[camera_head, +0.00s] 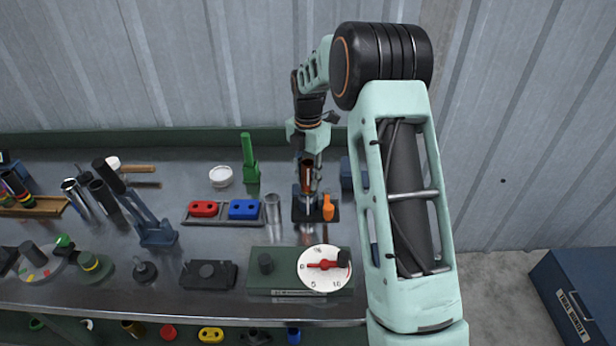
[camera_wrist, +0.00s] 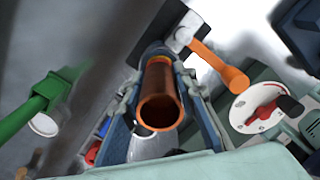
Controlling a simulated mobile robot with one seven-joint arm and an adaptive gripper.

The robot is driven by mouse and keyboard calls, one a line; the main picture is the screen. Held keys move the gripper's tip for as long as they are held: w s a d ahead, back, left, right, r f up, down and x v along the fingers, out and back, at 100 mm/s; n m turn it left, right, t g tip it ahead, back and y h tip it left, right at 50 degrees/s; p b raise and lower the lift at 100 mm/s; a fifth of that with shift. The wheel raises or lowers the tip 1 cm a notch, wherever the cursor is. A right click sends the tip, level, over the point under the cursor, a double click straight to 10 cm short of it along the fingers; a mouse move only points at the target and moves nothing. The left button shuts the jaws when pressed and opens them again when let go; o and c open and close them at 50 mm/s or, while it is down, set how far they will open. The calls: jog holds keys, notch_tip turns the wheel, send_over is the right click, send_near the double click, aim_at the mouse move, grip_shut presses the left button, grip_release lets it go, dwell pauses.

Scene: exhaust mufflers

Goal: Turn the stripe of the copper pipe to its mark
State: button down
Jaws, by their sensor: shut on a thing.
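The copper pipe (camera_head: 308,178) stands upright in a dark holder (camera_head: 299,215) near the middle of the bench. An orange lever (camera_head: 328,208) is beside it on the holder. In the wrist view the pipe (camera_wrist: 160,92) points its open end at the camera, and the orange lever (camera_wrist: 222,68) lies to its right. My gripper (camera_head: 307,172) comes down over the pipe from above and is shut on it, one finger on each side. I cannot make out the stripe or its mark in either view.
A dial box (camera_head: 262,283) with a white dial and red pointer stands in front of the holder. A metal cylinder (camera_head: 272,208), a tray with red and blue blocks (camera_head: 220,222) and a green upright piece (camera_head: 249,160) are to the left. The wall is close behind.

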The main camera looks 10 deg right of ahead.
dwell(0.3)
jog(key=c, duration=1.5)
grip_release()
jog(key=shift+o, duration=0.2)
jog(key=shift+r, duration=0.1)
